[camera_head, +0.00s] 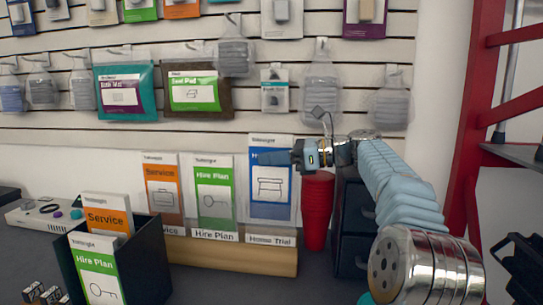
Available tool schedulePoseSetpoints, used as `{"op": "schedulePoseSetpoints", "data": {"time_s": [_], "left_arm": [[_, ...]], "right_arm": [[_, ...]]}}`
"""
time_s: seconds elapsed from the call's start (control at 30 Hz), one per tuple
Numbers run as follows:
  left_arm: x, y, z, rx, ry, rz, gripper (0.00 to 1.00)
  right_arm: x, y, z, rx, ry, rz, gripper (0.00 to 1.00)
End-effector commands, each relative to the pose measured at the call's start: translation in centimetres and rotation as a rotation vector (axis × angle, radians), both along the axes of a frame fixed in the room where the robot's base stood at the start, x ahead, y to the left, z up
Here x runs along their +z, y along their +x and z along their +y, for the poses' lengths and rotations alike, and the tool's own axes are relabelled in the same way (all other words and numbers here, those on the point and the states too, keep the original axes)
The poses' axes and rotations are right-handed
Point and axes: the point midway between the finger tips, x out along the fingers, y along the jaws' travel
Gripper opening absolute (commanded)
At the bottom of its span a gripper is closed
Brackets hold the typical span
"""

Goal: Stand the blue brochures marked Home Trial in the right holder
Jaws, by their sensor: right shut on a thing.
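A blue and white brochure (270,190) stands upright at the right pocket of the wooden display holder (230,254), above the label Home Trial (270,240). Its top is higher than its neighbours' tops. Whether its bottom edge rests in the pocket I cannot tell. My right gripper (284,157) is shut on the brochure near its upper right edge, and a finger covers part of its heading. An orange Service brochure (163,190) stands in the left pocket and a green Hire Plan brochure (213,195) in the middle one. My left gripper is out of view.
A dark box (149,262) at front left holds orange Service (106,215) and green Hire Plan (97,270) brochures. Red stacked cups (317,212) and a dark drawer unit (352,225) stand close right of the holder. Packaged goods hang on the slatted wall behind.

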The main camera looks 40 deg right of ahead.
Motion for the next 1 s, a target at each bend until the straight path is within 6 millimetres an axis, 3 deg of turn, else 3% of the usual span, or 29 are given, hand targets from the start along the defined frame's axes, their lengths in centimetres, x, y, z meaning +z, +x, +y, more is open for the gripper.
{"op": "schedulePoseSetpoints", "data": {"time_s": [0.03, 0.4, 0.43, 0.6, 1.0], "left_arm": [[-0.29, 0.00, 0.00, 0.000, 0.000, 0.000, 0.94], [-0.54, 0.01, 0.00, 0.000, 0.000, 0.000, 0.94], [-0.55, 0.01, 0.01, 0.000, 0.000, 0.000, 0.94], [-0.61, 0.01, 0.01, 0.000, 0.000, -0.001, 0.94], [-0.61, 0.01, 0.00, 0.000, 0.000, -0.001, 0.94]], "right_arm": [[-1.67, 0.10, -0.04, 0.010, 0.013, 0.035, 0.00], [-2.44, 0.12, -0.18, 0.010, 0.018, 0.045, 0.00], [-2.45, 0.12, -0.19, 0.010, 0.018, 0.045, 0.21], [-2.53, 0.10, -0.24, 0.009, 0.018, 0.045, 0.47], [-2.52, -0.21, -0.60, 0.004, 0.017, 0.046, 0.49]]}}
